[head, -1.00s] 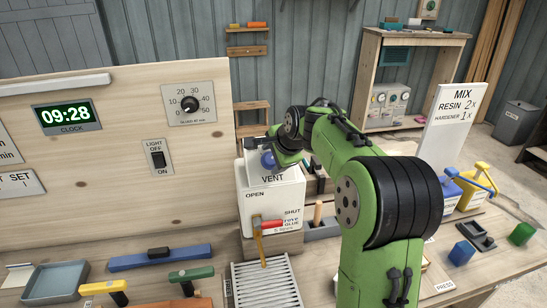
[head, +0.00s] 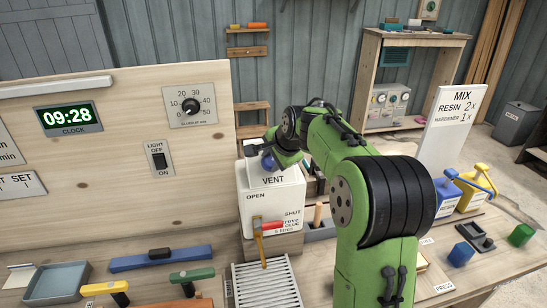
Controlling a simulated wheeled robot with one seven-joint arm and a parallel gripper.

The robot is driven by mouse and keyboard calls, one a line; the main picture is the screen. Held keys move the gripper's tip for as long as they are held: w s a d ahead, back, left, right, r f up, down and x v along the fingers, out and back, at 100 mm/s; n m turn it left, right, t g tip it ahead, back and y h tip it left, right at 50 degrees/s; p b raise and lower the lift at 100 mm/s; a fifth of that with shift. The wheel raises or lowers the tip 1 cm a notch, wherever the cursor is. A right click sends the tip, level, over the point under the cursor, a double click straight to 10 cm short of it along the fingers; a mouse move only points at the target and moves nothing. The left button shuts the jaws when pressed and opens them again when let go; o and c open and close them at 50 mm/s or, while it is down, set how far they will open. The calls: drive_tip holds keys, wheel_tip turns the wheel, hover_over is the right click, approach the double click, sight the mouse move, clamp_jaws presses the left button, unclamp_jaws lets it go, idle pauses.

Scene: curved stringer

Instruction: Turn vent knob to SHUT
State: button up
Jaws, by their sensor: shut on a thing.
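The vent box (head: 258,208) is a white housing with a sloped face marked VENT, OPEN at left and SHUT at right. A blue vent knob (head: 268,161) shows at its top, just above the word VENT. My gripper (head: 275,158) reaches in from the right and is shut on the knob. My green wrist covers part of the knob, and the fingertips are hard to make out. I cannot read which way the knob points.
A red-and-yellow tool (head: 262,229) stands in front of the box, above a slatted grey tray (head: 266,285). A wooden panel (head: 120,190) with a light switch (head: 159,158) rises at left. Blue and yellow bottles (head: 468,190) stand at right.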

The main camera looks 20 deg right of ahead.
drive_tip(key=n, duration=0.2)
drive_tip(key=n+p, duration=0.1)
drive_tip(key=n, duration=0.1)
drive_tip(key=shift+a+r+g+h, duration=0.1)
drive_tip(key=shift+g+h, duration=0.2)
drive_tip(key=n, duration=0.3)
drive_tip(key=shift+n+h, duration=0.3)
drive_tip(key=n, duration=0.4)
drive_tip(key=shift+a+h, duration=0.1)
drive_tip(key=shift+h, duration=0.3)
drive_tip(key=shift+n+h, duration=0.4)
drive_tip(key=shift+n, duration=1.1)
drive_tip(key=o, duration=1)
drive_tip(key=shift+o, duration=0.2)
drive_tip(key=v, duration=1.5)
drive_tip(key=shift+a+r+p, duration=0.15)
drive_tip(key=shift+r+p, duration=0.2)
drive_tip(key=shift+p, duration=0.05)
